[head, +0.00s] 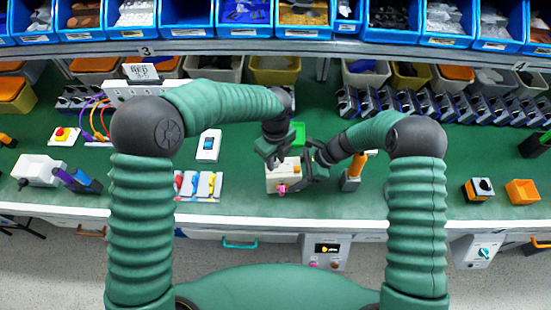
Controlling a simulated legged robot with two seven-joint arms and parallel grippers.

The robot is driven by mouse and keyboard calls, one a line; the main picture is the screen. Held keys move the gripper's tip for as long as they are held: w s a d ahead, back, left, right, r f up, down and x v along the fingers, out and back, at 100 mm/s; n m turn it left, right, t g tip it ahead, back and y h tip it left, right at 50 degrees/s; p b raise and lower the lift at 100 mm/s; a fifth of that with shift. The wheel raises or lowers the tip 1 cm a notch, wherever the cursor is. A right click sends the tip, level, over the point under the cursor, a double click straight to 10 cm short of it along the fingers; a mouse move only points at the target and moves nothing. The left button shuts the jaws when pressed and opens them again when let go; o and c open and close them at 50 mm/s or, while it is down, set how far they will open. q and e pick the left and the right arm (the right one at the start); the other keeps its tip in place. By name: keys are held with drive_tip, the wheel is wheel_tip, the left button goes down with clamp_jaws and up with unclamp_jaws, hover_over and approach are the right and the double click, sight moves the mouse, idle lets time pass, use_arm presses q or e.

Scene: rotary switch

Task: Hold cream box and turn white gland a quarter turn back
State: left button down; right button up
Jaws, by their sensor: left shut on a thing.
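The cream box (271,184) stands on the green bench in the middle of the head view, with a small pink part on its front face. My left gripper (273,161) comes down from above and is shut on the box at its upper back edge. My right gripper (311,171) is at the right side of the box, close to it; its fingers are small and dark, so I cannot tell whether they are open or touching. I cannot make out the white gland; it may be hidden by the grippers.
A green block (298,131) is just behind the grippers. An orange-handled item (352,172) stands right of the box. Dark modules line the back right. The bench's front edge is close before the box.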

use_arm(q)
drive_tip(key=n, duration=0.8)
drive_tip(key=shift+w+n, duration=0.15)
drive_tip(key=shift+n, duration=0.15)
drive_tip(key=n, duration=0.4)
drive_tip(key=shift+w, duration=0.1)
drive_tip(key=shift+w+n, duration=0.15)
drive_tip(key=shift+n, duration=1.85)
drive_tip(key=c, duration=1.1)
unclamp_jaws()
drive_tip(key=shift+r, duration=0.1)
